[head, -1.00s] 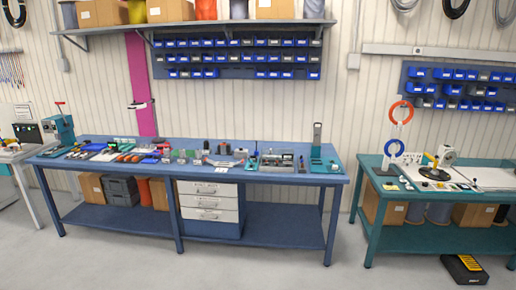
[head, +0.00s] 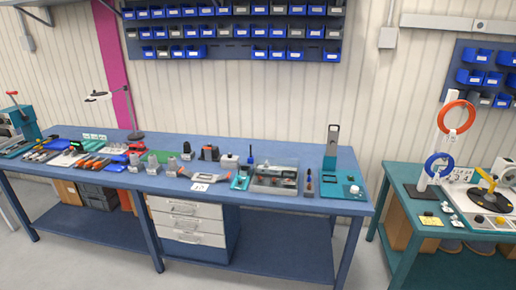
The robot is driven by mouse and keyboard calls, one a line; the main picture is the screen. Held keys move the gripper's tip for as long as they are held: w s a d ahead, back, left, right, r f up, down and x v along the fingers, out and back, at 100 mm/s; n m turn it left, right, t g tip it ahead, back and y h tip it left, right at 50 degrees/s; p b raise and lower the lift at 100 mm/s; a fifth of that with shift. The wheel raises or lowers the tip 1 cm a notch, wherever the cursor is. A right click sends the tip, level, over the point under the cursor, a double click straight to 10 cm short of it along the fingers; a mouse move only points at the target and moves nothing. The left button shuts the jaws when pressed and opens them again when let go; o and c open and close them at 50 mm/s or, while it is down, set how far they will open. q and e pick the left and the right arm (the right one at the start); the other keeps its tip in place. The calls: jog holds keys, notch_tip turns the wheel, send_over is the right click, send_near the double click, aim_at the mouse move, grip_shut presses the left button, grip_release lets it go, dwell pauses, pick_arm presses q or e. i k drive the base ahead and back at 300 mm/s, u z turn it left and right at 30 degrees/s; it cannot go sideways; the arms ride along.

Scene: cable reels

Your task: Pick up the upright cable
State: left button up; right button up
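An orange cable ring (head: 456,118) hangs upright on a white stand on the teal table at the right. A blue cable ring (head: 439,166) stands upright below it, beside the white stand's lower part (head: 423,182). I cannot tell which of them is the upright cable. Neither of my grippers is in view.
A long blue workbench (head: 250,205) with tools, a grey tray (head: 276,180) and a tall teal device (head: 331,150) fills the middle. A gap separates it from the teal table (head: 408,203). A black turntable with a yellow arm (head: 486,196) stands right of the rings.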

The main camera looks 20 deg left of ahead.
aim_at(250, 159)
jog(key=i, duration=0.85)
jog(key=u, duration=1)
jog(key=i, duration=0.65)
jog(key=u, duration=0.55)
jog(key=i, duration=1.4)
